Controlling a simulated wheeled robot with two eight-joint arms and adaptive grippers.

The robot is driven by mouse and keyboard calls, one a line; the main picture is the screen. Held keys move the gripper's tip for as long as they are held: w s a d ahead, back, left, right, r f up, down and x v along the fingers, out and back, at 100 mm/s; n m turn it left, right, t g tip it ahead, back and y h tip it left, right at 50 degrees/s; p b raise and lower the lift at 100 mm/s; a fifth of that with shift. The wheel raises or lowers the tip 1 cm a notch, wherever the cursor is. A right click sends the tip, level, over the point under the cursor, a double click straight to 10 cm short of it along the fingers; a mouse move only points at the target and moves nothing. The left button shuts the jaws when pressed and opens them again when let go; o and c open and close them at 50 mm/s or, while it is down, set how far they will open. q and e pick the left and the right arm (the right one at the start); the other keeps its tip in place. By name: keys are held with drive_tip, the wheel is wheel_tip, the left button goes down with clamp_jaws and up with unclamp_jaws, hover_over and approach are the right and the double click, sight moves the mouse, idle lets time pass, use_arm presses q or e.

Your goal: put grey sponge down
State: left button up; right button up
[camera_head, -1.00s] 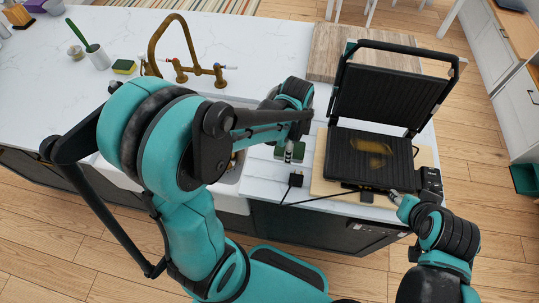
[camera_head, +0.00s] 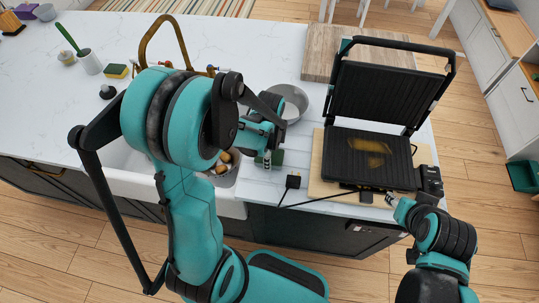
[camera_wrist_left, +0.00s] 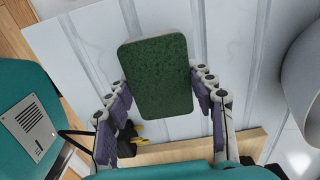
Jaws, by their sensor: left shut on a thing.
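The sponge (camera_wrist_left: 158,77) shows its dark green face in the left wrist view, with its grey part out of sight. My left gripper (camera_wrist_left: 162,98) is shut on it, one finger on each side. In the head view, the sponge (camera_head: 275,157) shows as a small dark green patch under my left gripper (camera_head: 264,156), over the white counter strip between sink and grill. Its exact height above the counter is unclear. My right gripper (camera_head: 393,200) is at the grill's front right corner; its fingers are too small to read.
An open grill (camera_head: 368,158) stands on a wooden board (camera_head: 318,184) to the right. A grey bowl (camera_head: 293,101) is behind my left gripper. The sink (camera_head: 132,166) is to the left. A plug and cable (camera_head: 293,182) lie in front. Another sponge (camera_head: 116,71) sits far left.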

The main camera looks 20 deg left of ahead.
use_arm(q)
drive_tip(key=shift+f, duration=0.25)
drive_tip(key=o, duration=1.3)
drive_tip(key=shift+r, duration=0.1)
drive_tip(key=shift+r, duration=0.3)
wheel_tip(320, 180, up, 11)
drive_tip(key=p, duration=0.4)
drive_tip(key=s+d+r+n+t, duration=0.1)
drive_tip(key=s+r+n+t, duration=0.1)
drive_tip(key=n, duration=0.3)
drive_tip(key=s+d+r+n+t, duration=0.1)
drive_tip(key=s+r+n+t, duration=0.1)
drive_tip(key=n, duration=0.3)
drive_tip(key=s+d+r+n+t, duration=0.1)
drive_tip(key=s+r+n+t, duration=0.2)
drive_tip(key=s+r+n, duration=0.1)
drive_tip(key=shift+r+n, duration=0.3)
drive_tip(key=shift+n, duration=0.2)
